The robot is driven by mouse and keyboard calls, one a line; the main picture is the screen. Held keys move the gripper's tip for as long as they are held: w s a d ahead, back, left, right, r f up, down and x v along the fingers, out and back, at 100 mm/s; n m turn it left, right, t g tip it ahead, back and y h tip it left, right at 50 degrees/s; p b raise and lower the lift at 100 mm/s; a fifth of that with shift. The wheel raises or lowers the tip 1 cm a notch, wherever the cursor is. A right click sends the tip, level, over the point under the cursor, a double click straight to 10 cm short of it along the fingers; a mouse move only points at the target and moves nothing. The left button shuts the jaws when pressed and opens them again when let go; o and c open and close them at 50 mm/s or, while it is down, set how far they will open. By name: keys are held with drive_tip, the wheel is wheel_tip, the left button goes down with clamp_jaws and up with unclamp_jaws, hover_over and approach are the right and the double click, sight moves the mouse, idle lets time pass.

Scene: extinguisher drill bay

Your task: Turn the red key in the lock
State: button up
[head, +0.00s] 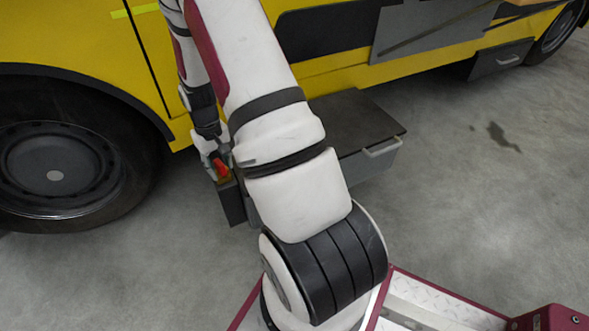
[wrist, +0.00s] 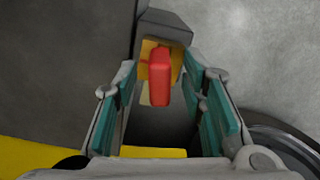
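The red key (wrist: 160,78) stands out from a yellow lock plate (wrist: 147,50) on a dark grey housing in the wrist view. In the head view the red key (head: 221,168) shows low beside the yellow truck, partly hidden by my gripper (head: 214,158). In the wrist view my gripper (wrist: 160,88) is open, with its teal-padded fingers to the left and right of the key. Gaps show between the key and both pads, so it does not look gripped. The key's slot is hidden.
A dark grey box (head: 366,130) with a handle stands against the yellow truck (head: 330,75), behind my arm. A large wheel (head: 55,160) is close to the left of my gripper. The concrete floor (head: 480,200) on the right is clear apart from a dark stain.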

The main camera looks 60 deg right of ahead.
wheel_tip(320, 180, up, 12)
idle(0.5)
